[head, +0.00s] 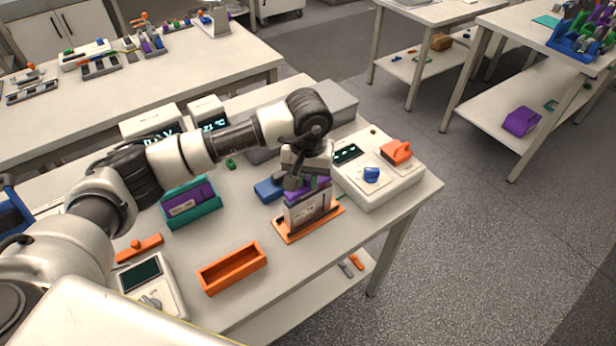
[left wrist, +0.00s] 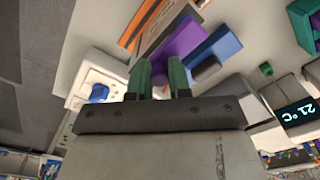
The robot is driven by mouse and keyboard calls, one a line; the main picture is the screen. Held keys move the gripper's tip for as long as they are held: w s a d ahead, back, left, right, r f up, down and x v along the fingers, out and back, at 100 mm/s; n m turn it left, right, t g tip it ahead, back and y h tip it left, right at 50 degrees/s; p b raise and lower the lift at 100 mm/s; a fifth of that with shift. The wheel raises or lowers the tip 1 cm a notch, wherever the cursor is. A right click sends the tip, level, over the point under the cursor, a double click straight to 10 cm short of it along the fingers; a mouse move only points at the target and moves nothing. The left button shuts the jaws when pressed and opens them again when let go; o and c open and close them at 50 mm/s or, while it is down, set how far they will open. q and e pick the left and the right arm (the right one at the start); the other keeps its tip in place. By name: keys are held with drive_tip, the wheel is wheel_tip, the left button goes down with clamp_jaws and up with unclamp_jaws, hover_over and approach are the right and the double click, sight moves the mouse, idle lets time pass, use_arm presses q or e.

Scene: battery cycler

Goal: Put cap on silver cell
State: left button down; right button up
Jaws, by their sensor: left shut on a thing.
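The silver cell (head: 306,212) stands upright on an orange base (head: 287,236) near the table's right side. A purple cap (head: 320,184) is at the cell's top; I cannot tell whether it is seated or just above. My left gripper (head: 305,181) points down over the cell and is shut on the cap. In the left wrist view, the green fingertips (left wrist: 159,76) are close together, with the purple cap (left wrist: 180,38) between and beyond them. The orange base (left wrist: 150,22) shows past it. My right gripper is not in view.
A blue block (head: 268,190) lies left of the cell. A white cycler (head: 385,190) with a blue knob and orange clip stands close on the right. A teal holder (head: 205,216) with a purple cell and an empty orange tray (head: 232,268) are to the left.

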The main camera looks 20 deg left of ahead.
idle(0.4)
use_arm(q)
drive_tip(key=shift+f+b, duration=0.2)
drive_tip(key=shift+b, duration=0.85)
idle(1.0)
drive_tip(key=shift+f+b, duration=0.4)
drive_tip(key=shift+b, duration=0.35)
idle(0.4)
idle(0.3)
drive_tip(key=shift+c, duration=2.4)
unclamp_jaws()
drive_tip(key=shift+r, duration=0.15)
drive_tip(key=shift+r+p, duration=1.15)
drive_tip(key=shift+r, duration=2.2)
